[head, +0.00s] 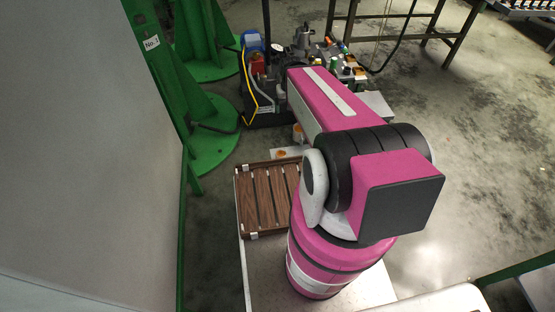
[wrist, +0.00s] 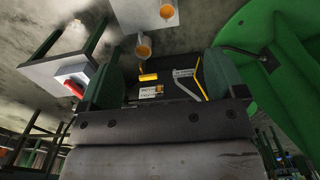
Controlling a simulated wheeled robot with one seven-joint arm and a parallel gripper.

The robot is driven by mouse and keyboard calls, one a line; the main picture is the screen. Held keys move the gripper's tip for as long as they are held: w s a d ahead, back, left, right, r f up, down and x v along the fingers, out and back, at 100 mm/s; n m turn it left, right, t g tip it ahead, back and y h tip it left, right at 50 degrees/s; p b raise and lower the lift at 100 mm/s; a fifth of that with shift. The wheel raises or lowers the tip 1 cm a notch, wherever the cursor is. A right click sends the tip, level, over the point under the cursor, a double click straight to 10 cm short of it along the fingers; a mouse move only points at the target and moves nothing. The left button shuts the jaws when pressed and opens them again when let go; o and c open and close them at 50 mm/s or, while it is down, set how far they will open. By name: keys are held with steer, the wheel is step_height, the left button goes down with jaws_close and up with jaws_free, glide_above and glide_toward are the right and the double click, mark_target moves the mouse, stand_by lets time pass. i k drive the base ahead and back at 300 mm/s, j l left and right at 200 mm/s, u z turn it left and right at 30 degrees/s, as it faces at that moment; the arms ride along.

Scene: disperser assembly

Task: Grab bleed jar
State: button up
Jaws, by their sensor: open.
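Two small pale jars with orange contents show in the wrist view. One jar (wrist: 143,47) lies just beyond the gap between the fingers, and the other jar (wrist: 167,13) is on a white plate (wrist: 135,14) at the top edge. I cannot tell which is the bleed jar. In the head view, one jar (head: 298,134) is partly hidden behind my arm and the other jar (head: 283,154) is on the plate. My gripper (wrist: 160,75) is open, with a dark green finger on each side and no jar between them. The head view does not show the fingers clearly.
A machine with hoses (head: 257,85) and metal parts stands by my arm. Green pillars (head: 205,125) and a grey panel (head: 90,150) are on the left. A brown slatted tray (head: 264,197) is near my arm's base. Open floor (head: 470,130) lies to the right.

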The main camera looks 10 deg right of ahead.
mark_target(280, 153)
steer(key=k+l+z, duration=0.1)
steer(key=k+z, duration=0.25)
steer(key=k, duration=0.15)
steer(key=k+l+z, duration=0.2)
steer(key=k+z, duration=0.15)
steer(key=k+l+z, duration=0.35)
steer(key=k, duration=0.2)
